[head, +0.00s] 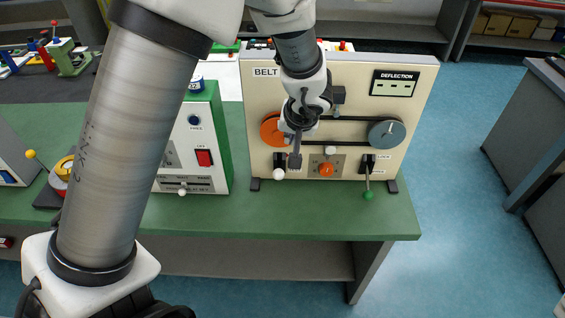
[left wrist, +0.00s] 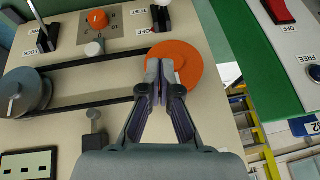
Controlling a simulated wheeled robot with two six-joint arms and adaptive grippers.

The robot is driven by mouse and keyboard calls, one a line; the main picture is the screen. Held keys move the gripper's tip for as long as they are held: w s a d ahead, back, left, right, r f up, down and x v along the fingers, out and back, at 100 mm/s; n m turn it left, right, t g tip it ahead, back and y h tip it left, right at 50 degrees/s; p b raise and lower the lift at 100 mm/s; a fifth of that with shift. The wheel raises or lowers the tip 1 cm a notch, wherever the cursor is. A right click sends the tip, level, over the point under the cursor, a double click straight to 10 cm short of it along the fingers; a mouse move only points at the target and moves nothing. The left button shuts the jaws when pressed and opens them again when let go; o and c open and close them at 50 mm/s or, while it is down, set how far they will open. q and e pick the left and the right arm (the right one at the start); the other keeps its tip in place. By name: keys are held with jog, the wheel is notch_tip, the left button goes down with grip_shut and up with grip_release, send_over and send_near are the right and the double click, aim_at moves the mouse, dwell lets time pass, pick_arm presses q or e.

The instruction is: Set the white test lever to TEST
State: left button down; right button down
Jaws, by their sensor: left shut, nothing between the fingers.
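The white test lever (head: 278,174) is at the lower left of the cream belt panel; its white ball hangs low in front of a black slot plate. In the left wrist view its metal stem and black plate (left wrist: 162,14) show at the top edge beside TEST and OFF labels; the ball is out of that frame. My left gripper (head: 295,161) points down in front of the panel, just right of the lever, with no clear contact. In the left wrist view its fingers (left wrist: 157,82) are together and empty, in front of the orange pulley (left wrist: 176,66). My right gripper is not in view.
A grey pulley (head: 387,133) and dark belt are on the panel's right. An orange knob (head: 326,170) and a green-ball lever (head: 368,194) are right of the white lever. A white-and-green box with a red switch (head: 204,157) stands left. The green bench front (head: 300,215) is clear.

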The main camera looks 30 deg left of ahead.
pick_arm(q)
jog(key=b, duration=0.5)
send_over(282, 171)
jog(key=w, duration=0.2)
notch_tip(282, 171, down, 10)
jog(key=shift+s+f+b, duration=0.8)
jog(key=shift+f, duration=0.3)
jog(key=shift+s+f, duration=0.15)
jog(key=shift+f, duration=0.1)
jog(key=shift+s, duration=0.1)
jog(key=shift+f, duration=0.1)
